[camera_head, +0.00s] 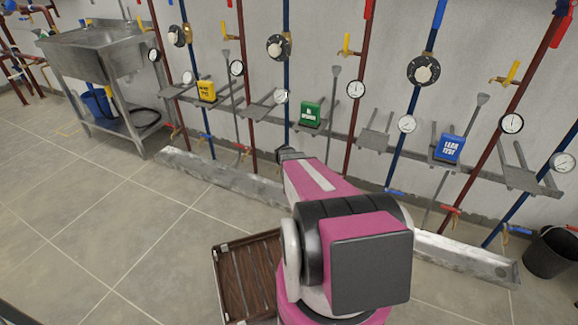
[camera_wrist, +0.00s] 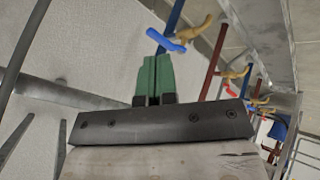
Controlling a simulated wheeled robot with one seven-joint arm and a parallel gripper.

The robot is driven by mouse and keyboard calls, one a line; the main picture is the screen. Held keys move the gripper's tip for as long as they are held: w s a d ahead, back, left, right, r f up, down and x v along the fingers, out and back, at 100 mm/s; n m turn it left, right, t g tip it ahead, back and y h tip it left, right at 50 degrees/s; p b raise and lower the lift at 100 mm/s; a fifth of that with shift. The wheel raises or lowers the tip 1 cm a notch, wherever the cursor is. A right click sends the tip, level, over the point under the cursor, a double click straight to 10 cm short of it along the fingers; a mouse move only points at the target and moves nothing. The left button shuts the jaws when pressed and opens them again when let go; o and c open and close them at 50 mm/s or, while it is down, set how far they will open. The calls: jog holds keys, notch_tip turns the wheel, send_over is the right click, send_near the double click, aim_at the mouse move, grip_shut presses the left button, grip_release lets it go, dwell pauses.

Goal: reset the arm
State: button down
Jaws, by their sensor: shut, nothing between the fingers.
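My gripper (camera_wrist: 154,76) shows in the wrist view. Its two green fingers stand side by side, pressed together, with nothing between them. Blue and brass-coloured valve handles (camera_wrist: 178,42) show just beyond the fingertips, and I see no clear contact. In the head view my pink arm stretches from the lower middle towards the pipe wall. My fingers cannot be made out there.
Red and blue pipes with gauges (camera_head: 355,89) line the wall. A narrow shelf holds yellow (camera_head: 206,91), green (camera_head: 311,114) and blue (camera_head: 449,148) boxes. A metal trough (camera_head: 215,176) lies along the floor, with a brown crate (camera_head: 219,272) nearer. Floor at left is clear.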

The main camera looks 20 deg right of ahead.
dwell(0.4)
jog(key=s+a+r+m+g+y, duration=0.1)
jog(key=s+a+r+g+y, duration=0.1)
jog(key=s+a+r, duration=0.7)
jog(key=s+a+r+g+y, duration=0.2)
jog(key=s+a+r+g, duration=0.2)
jog(key=s+a+r, duration=0.5)
jog(key=s+a, duration=0.2)
jog(key=s, duration=0.5)
jog(key=shift+m, duration=0.4)
